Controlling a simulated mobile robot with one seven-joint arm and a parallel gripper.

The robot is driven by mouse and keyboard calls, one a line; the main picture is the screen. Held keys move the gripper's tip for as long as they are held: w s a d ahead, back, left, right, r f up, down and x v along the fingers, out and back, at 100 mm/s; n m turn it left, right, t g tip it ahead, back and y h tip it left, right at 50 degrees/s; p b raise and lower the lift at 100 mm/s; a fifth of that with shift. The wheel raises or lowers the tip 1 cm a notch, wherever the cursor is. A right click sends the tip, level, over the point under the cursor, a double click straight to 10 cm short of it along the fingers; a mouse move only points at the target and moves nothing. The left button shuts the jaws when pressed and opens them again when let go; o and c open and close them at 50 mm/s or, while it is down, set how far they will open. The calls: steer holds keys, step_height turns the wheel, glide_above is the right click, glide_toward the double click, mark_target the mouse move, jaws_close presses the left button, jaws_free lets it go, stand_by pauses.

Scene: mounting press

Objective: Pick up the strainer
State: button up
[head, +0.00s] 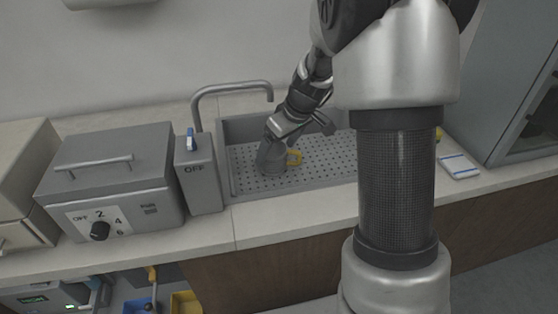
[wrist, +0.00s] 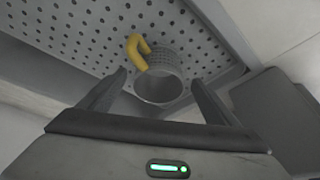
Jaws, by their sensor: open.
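The strainer (head: 271,157) is a grey cup-like mesh vessel with a yellow handle. It stands in the perforated sink tray, near the tray's left side. In the wrist view the strainer (wrist: 160,86) shows its open round mouth, with the yellow handle up and to the left. My gripper (head: 285,130) is right above the strainer in the head view. In the wrist view my gripper (wrist: 157,85) is open, with one finger on each side of the strainer's mouth. I cannot tell whether the fingers touch it.
The perforated sink (head: 325,158) has raised edges. A curved faucet (head: 230,87) rises at its back left. A grey box with a blue switch (head: 199,172) and a larger grey device with a dial (head: 110,180) stand left. A white and blue pad (head: 459,166) lies right.

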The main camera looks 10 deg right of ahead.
mark_target(275, 154)
steer(key=shift+x, duration=1.55)
steer(key=shift+d, duration=0.1)
steer(key=c, duration=1.3)
